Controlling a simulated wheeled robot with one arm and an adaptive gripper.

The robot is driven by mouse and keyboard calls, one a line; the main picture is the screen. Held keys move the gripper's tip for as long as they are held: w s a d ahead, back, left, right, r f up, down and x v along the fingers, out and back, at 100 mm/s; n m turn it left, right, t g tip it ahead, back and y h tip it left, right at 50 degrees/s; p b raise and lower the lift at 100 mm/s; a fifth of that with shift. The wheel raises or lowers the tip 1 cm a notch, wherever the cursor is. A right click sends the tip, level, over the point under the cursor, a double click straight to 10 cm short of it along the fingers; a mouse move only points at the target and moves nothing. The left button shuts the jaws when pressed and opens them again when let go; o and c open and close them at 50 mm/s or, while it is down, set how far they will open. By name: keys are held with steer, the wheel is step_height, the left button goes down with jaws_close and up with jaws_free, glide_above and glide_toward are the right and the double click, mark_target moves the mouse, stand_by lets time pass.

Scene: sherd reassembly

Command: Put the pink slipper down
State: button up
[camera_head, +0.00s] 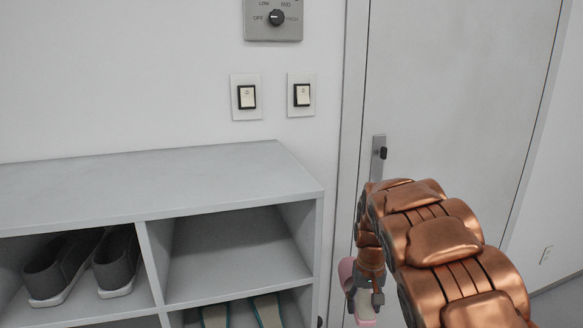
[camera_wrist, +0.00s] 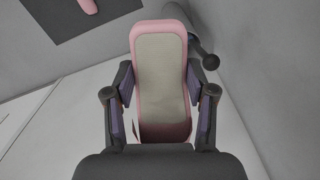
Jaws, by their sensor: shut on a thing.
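The pink slipper (camera_wrist: 160,75) is held between the two fingers of my gripper (camera_wrist: 160,97) in the wrist view. Its beige insole faces the camera, and its near end is partly hidden by the gripper. In the head view, part of the pink slipper (camera_head: 346,268) shows beside my gripper (camera_head: 366,298), to the right of the shelf unit and in front of the door. The slipper is off the floor. A second pink item (camera_wrist: 74,27), cut off by the top edge, is on a dark mat (camera_wrist: 62,22) at upper left in the wrist view.
A grey shelf unit (camera_head: 160,192) holds grey shoes (camera_head: 62,268) at left and teal-edged footwear (camera_head: 266,312) below. The upper right compartment (camera_head: 236,256) is empty. A door (camera_head: 450,100) stands behind my arm.

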steer(key=r+p, duration=0.1)
steer(key=p, duration=0.1)
steer(key=r+p, duration=0.1)
steer(key=r, duration=0.1)
steer(key=r+p, duration=0.1)
steer(key=p, duration=0.1)
steer(key=shift+s+r+p, duration=0.35)
steer(key=shift+s, duration=0.05)
steer(key=p, duration=0.1)
steer(key=r+p, duration=0.1)
steer(key=p, duration=0.1)
steer(key=shift+s+d+r, duration=0.1)
steer(key=shift+s+r, duration=0.2)
steer(key=shift+s, duration=0.05)
